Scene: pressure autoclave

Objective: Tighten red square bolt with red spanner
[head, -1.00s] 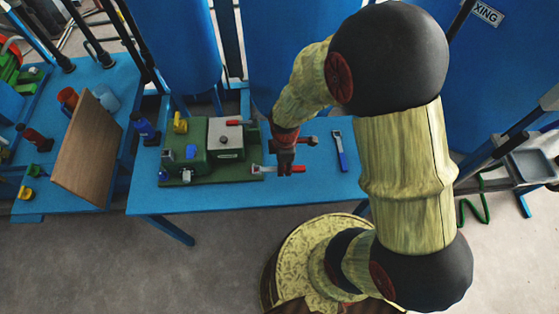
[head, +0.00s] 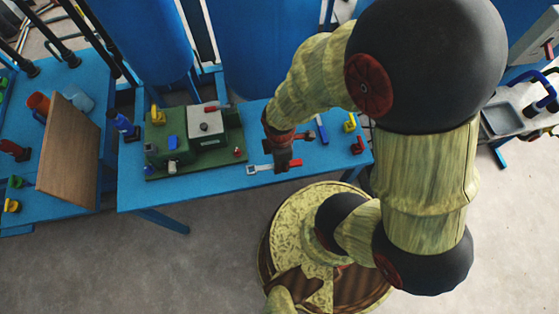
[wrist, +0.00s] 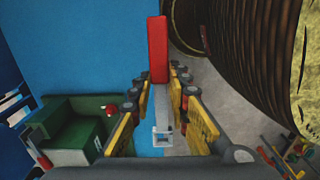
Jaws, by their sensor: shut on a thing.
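My gripper (head: 284,160) is shut on the red spanner (head: 295,163), holding it over the front of the blue table. In the wrist view the spanner's red handle (wrist: 157,50) points up the picture. Its grey shank runs between the yellow-padded fingers of my gripper (wrist: 155,95), with the open grey head at the lower end. In the head view that head points left, just off the green base's front right corner. The red bolt (head: 238,151) stands on the right part of the green base and shows in the wrist view (wrist: 109,108), apart from the spanner. Its square shape is too small to confirm.
The green machine (head: 206,145) stands on the blue table (head: 150,198). A blue-handled spanner (head: 322,130) lies right of my gripper. A yellow part (head: 350,122) and a red part (head: 358,145) stand at the table's right end. Blue tanks (head: 265,45) rise behind.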

